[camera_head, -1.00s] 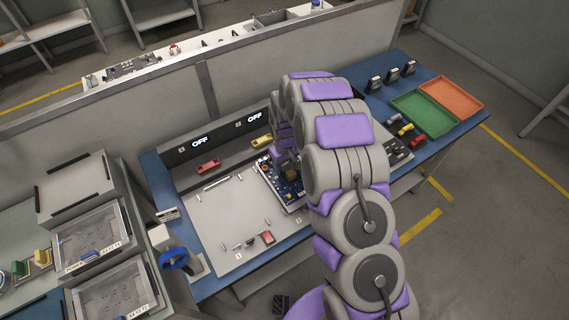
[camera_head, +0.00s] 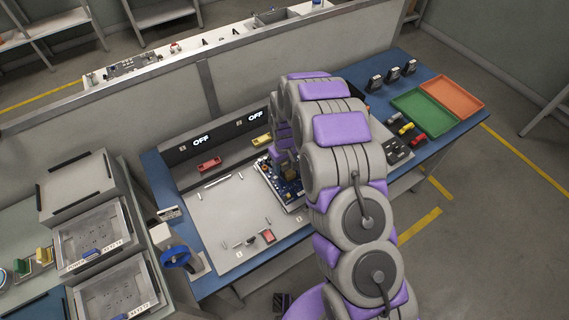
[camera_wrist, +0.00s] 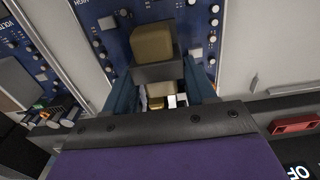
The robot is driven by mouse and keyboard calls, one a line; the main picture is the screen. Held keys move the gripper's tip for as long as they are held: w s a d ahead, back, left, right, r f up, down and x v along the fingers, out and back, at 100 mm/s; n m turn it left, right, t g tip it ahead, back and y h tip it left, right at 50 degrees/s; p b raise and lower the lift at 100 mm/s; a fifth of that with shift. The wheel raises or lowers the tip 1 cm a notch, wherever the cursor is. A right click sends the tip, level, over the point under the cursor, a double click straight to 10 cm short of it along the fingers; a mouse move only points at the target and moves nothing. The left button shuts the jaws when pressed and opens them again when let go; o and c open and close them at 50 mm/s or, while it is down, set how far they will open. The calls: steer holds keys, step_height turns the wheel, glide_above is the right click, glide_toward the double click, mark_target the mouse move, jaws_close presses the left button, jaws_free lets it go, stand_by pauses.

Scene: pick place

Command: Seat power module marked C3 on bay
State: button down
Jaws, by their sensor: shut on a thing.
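A blue circuit board (camera_head: 288,187) with small parts lies at the right side of the grey work panel, partly hidden by my arm. In the wrist view the blue board (camera_wrist: 118,47) fills the top centre, with a tan block (camera_wrist: 152,42) standing on it. My gripper (camera_wrist: 163,92) is over the board, its two dark blue fingers shut on a tan and grey module (camera_wrist: 160,72). The module's lower part and its contact with the board are hidden. No C3 mark is legible. In the head view my arm hides most of the gripper.
Two displays reading OFF (camera_head: 201,141) stand behind the panel, with a red part (camera_head: 208,164) and a yellow part (camera_head: 261,140) before them. Green (camera_head: 424,109) and orange (camera_head: 455,95) trays lie at the right. Clear cases (camera_head: 92,240) stand at the left.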

steer(key=shift+f, duration=0.45)
stand_by(0.7)
steer(key=shift+c, duration=1.4)
jaws_free()
steer(key=shift+c, duration=0.3)
steer(key=c, duration=0.3)
steer(key=shift+r, duration=0.1)
steer(key=shift+r+p, duration=1.05)
steer(key=shift+r, duration=2.35)
